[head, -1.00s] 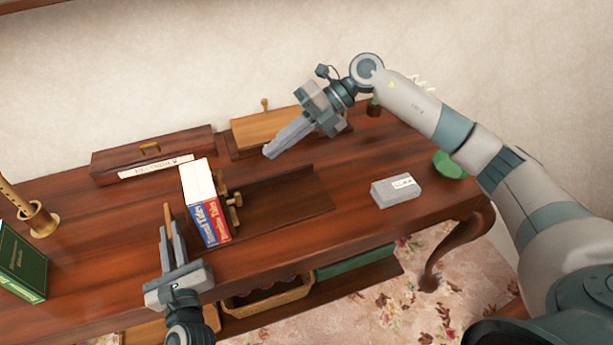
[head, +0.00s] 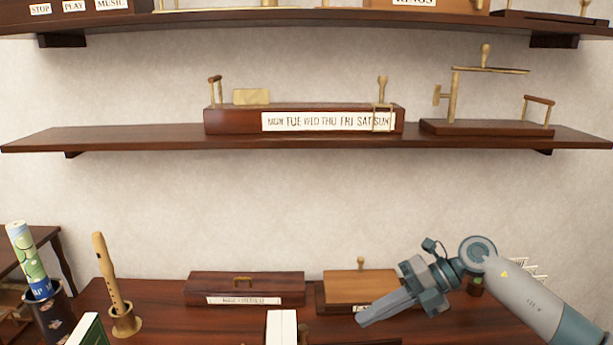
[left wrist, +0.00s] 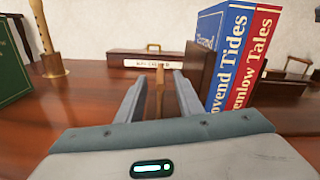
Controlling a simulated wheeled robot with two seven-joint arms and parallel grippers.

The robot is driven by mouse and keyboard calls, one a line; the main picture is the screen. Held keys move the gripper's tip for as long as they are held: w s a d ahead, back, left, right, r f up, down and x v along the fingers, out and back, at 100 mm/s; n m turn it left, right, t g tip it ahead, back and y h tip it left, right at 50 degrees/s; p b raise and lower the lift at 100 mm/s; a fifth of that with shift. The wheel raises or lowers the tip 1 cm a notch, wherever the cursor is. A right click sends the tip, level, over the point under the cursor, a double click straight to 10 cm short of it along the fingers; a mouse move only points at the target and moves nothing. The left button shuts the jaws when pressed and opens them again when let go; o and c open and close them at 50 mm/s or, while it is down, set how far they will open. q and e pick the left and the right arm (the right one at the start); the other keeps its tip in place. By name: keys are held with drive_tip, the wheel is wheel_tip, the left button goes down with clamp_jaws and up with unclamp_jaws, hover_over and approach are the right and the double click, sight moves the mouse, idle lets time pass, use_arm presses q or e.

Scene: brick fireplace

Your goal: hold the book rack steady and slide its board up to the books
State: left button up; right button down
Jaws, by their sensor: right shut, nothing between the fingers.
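In the left wrist view, a blue book (left wrist: 222,60) and a red book (left wrist: 254,62) stand upright against a dark wooden end panel (left wrist: 198,68) of the book rack. My left gripper (left wrist: 160,80) is open, left of the books. A slim brown wooden upright stands between its fingers, with gaps visible on both sides. In the head view only the books' white page tops (head: 282,326) show at the bottom edge; most of the rack and its board is cut off. My right gripper (head: 362,319) is shut and empty, above the table, right of the books.
A long dark box (head: 245,286) and a lighter wooden box (head: 358,287) stand at the table's back. A flute in a brass holder (head: 124,320) and a green book (head: 88,331) are at the left. A wall shelf (head: 110,138) with wooden devices hangs above.

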use_arm(q)
drive_tip(key=s, duration=1.1)
drive_tip(key=shift+s+d, duration=0.25)
drive_tip(key=shift+s, duration=0.15)
